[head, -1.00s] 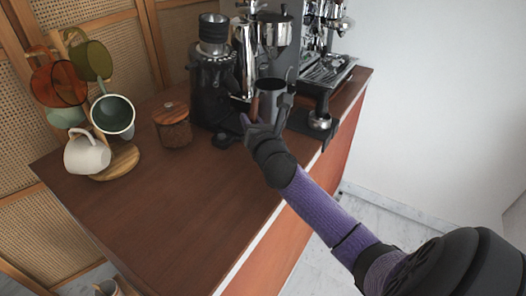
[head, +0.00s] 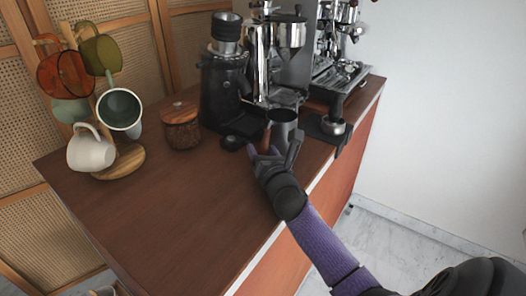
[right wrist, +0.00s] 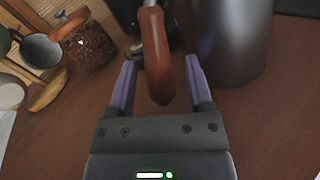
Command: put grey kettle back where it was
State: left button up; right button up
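The grey kettle (head: 284,122) is a dark grey pitcher with a brown wooden handle. It appears upright on the wooden counter, in front of the coffee machine. In the right wrist view its grey body (right wrist: 228,38) is at the upper right, and its wooden handle (right wrist: 157,60) hangs between my fingers. My right gripper (head: 272,152) is at the kettle's handle side, low over the counter. In the right wrist view my right gripper (right wrist: 160,72) is open, with a gap on each side of the handle. My left gripper is not in view.
A black grinder (head: 224,85) stands behind left of the kettle, and a tamper (head: 335,118) sits to its right. A wooden-lidded jar (head: 181,126) and a mug tree with several mugs (head: 91,150) stand at left. The counter's (head: 170,220) front left is clear.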

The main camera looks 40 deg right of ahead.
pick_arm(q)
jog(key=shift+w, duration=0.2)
pick_arm(e)
jog(key=shift+r, duration=0.25)
jog(key=p+v, duration=0.2)
jog(key=v, duration=0.9)
jog(key=shift+s+a+f, duration=0.1)
jog(key=shift+s+a, duration=0.05)
jog(key=shift+s, duration=0.05)
jog(key=shift+s+a, duration=0.1)
jog(key=shift+s, duration=0.15)
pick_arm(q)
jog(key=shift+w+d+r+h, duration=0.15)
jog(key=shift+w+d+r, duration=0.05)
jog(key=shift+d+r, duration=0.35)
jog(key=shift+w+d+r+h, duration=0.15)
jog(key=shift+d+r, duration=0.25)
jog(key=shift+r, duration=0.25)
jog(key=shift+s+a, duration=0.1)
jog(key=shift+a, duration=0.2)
